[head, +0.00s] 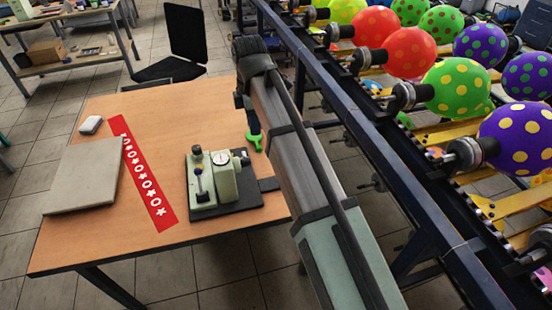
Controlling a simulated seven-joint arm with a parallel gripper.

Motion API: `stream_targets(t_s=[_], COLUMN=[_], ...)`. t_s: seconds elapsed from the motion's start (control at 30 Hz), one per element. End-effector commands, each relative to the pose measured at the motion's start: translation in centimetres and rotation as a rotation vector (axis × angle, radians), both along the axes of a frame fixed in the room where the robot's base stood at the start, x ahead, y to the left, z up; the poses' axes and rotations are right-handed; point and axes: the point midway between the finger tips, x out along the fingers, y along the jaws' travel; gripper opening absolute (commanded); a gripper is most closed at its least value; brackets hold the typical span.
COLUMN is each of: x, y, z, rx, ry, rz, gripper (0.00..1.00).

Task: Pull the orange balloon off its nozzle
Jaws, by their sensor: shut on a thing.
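Two orange-red balloons are on the rack at the upper right. One is a plain-looking orange balloon (409,52) on a dark nozzle (368,61); the other is a spotted orange-red balloon (370,25) behind it. I cannot tell which one is meant. Both are round and apart from my gripper. My gripper (253,128) appears as a small dark end beside my arm, low over the table's right edge. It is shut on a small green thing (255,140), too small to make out. My arm hides part of the gripper.
Yellow, green and purple spotted balloons (517,137) fill other nozzles along a dark blue rail (395,150). The wooden table (110,235) holds a green stamping device (222,183), a red patterned strip (143,178) and a grey slab (85,175). A black chair (186,35) stands behind.

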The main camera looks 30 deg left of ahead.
Motion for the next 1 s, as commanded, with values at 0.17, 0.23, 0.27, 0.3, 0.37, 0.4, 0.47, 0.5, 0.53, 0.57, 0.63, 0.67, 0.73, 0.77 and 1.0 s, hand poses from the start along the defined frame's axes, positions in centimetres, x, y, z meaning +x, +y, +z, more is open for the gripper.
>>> stream_targets(t_s=[0.17,0.23,0.27,0.3,0.37,0.4,0.47,0.5,0.53,0.57,0.63,0.67,0.73,0.77,1.0], x=[0.0,0.0,0.0,0.0,0.0,0.0,0.0,0.0,0.0,0.0,0.0,0.0,0.0,0.0,0.0], y=[0.0,0.1,0.1,0.1,0.0,0.0,0.0,0.0,0.0,0.0,0.0,0.0,0.0,0.0,0.0], z=[1.5,2.1,2.3,2.7,3.2,3.4,3.8,3.9,4.0,4.1,4.2,4.2,4.2,4.2,4.2], rx=[0.000,0.001,0.001,0.001,0.001,0.000,0.000,0.000,0.000,0.000,-0.001,-0.001,-0.001,-0.001,-0.001], ry=[0.000,-0.001,-0.001,-0.001,-0.001,0.000,0.000,0.000,0.000,0.000,0.001,0.001,0.001,0.001,0.001], rz=[0.000,0.000,0.000,0.000,0.000,0.000,0.000,0.000,0.000,0.000,0.000,0.000,0.000,0.000,-0.020], gripper=[0.02,0.02,0.02,0.02,0.02,0.02,0.02,0.02,0.02,0.02,0.02,0.02,0.02,0.02,0.02])
